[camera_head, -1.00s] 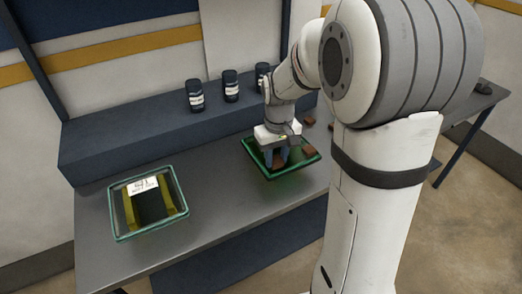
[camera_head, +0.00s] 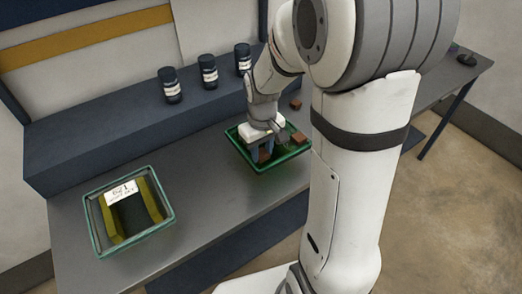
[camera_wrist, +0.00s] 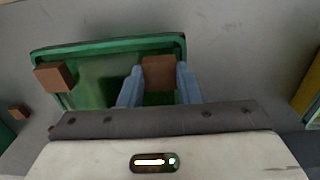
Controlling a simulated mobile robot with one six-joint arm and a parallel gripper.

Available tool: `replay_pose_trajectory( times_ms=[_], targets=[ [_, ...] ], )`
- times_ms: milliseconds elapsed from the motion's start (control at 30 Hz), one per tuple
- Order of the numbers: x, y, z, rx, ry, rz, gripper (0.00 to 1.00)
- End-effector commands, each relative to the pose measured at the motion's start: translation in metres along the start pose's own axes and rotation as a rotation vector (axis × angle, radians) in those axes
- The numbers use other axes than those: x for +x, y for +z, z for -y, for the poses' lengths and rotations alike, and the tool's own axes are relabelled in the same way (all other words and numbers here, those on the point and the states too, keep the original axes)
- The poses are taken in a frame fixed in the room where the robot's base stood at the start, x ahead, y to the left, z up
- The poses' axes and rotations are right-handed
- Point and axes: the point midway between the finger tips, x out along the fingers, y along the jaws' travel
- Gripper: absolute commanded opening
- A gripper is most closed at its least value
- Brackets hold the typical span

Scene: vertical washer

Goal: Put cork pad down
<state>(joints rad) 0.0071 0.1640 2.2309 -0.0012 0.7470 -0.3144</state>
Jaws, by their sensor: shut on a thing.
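My gripper (camera_wrist: 160,88) is shut on a brown cork pad (camera_wrist: 158,72), which sits between its two blue fingers in the wrist view. In the head view the gripper (camera_head: 262,151) points down over the green tray (camera_head: 281,161), with the held pad (camera_head: 265,156) low over the tray's inside. I cannot tell whether the pad touches the tray floor. A second brown block (camera_head: 299,137) is at the tray's right corner; it also shows in the wrist view (camera_wrist: 54,77).
A third brown block (camera_head: 295,104) lies on the grey table behind the tray. A green-rimmed tray (camera_head: 92,228) with yellow sides and a white label card (camera_head: 122,191) stands at left. Dark bottles (camera_head: 209,72) stand on the blue ledge. The table between the trays is clear.

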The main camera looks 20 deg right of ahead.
Motion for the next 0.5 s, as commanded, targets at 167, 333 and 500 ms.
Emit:
replay_pose_trajectory(
  times_ms=[167,333,500],
  targets=[
    [0.0097,-0.0002,0.0005,-0.001,0.0,-0.001,0.1],
    [0.0095,-0.0004,0.0007,-0.002,0.0,-0.001,0.1],
    [0.0127,-0.0004,0.0008,-0.002,0.0,-0.001,0.33]
  ],
)
